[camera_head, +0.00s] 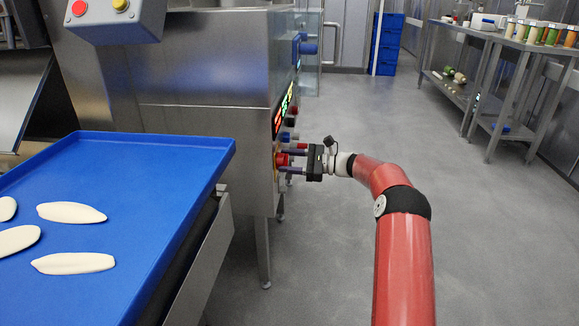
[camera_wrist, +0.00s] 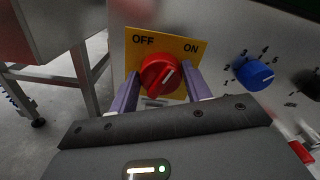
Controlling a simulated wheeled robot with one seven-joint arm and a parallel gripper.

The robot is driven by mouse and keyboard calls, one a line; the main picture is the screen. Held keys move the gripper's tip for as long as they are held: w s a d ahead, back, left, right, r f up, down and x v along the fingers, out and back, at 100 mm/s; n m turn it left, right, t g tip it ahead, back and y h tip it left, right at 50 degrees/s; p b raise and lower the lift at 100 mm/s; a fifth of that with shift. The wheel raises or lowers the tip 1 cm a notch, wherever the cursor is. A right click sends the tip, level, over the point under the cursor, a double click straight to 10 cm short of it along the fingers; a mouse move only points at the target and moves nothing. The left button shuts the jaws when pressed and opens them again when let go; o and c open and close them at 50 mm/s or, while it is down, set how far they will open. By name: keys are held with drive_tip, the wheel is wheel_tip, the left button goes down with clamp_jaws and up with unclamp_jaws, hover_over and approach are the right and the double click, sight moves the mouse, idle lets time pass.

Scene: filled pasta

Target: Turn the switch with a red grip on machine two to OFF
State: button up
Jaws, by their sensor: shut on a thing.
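The switch's red round grip (camera_wrist: 160,73) sits on a yellow plate (camera_wrist: 140,56) marked OFF at upper left and ON at upper right. The white line on the grip slants up and right, towards ON. My gripper (camera_wrist: 158,88) is shut on the red grip, with one purple finger on each side of it. In the head view my gripper (camera_head: 291,160) reaches the side panel of the steel machine (camera_head: 205,85), and the red grip (camera_head: 281,160) shows between the fingers, small and partly hidden.
A blue knob (camera_wrist: 254,74) with a numbered scale is right of the yellow plate. A blue tray (camera_head: 150,165) with flat dough pieces stands left of my arm. A control box (camera_head: 115,20) hangs at upper left. The floor (camera_head: 330,250) is clear around the arm.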

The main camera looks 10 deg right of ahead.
drive_tip(key=shift+s+f+n+b, duration=0.1)
drive_tip(key=shift+f+n+b, duration=0.1)
drive_tip(key=shift+n+b, duration=2.7)
drive_tip(key=shift+s+f+n+b, duration=0.15)
drive_tip(key=shift+n+b, duration=1.85)
drive_tip(key=shift+n, duration=1.7)
drive_tip(key=shift+w, duration=0.1)
drive_tip(key=o, duration=1)
drive_tip(key=shift+c, duration=0.2)
drive_tip(key=shift+d+r, duration=0.1)
